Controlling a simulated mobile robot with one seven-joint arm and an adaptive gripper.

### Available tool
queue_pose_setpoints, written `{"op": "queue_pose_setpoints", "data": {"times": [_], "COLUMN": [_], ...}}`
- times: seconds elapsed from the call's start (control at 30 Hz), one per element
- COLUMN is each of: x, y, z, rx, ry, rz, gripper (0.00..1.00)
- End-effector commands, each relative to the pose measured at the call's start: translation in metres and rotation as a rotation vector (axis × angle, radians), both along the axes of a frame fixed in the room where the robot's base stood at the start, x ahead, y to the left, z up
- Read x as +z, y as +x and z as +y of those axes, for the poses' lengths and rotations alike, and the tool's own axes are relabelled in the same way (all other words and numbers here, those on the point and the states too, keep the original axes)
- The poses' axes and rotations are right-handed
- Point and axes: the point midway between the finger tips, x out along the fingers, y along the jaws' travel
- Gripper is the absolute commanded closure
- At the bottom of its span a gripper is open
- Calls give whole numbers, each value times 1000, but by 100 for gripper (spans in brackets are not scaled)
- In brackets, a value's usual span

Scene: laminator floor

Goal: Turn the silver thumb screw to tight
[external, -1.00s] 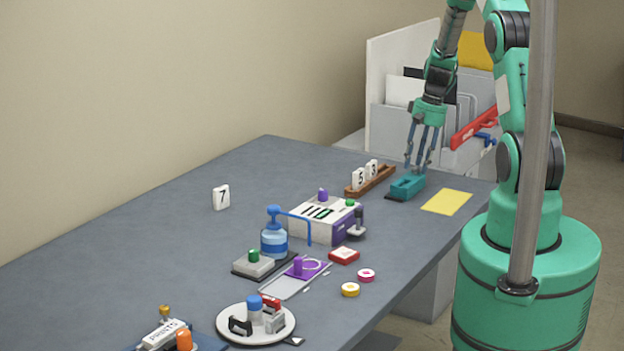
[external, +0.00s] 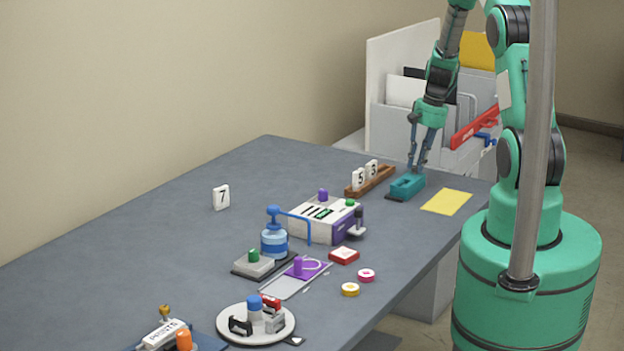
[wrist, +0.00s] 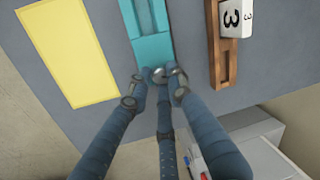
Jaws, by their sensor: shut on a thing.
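The teal block (external: 407,186) lies near the far right end of the grey table, beside the wooden rack. It also shows at the top of the wrist view (wrist: 152,48). A silver thumb screw (wrist: 158,76) sits at its near end in the wrist view, partly hidden by my fingers. In the external view the screw cannot be made out. My gripper (wrist: 159,78) points down at that end of the block, its blue fingers closed in around the screw. It also shows above the block in the external view (external: 414,168).
A wooden rack (external: 378,183) with number tiles 5 and 3 stands close to the block. A yellow sheet (external: 446,202) lies on its other side. A white machine (external: 313,228) and several small items fill the nearer table. Grey-white holders (external: 385,116) stand behind.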

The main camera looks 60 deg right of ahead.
Motion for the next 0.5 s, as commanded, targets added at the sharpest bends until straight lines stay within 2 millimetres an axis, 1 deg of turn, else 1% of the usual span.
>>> {"op": "queue_pose_setpoints", "data": {"times": [0.5], "x": [3], "y": [-2], "z": [4], "rx": [-481], "ry": [1], "rz": [2], "gripper": [100]}}
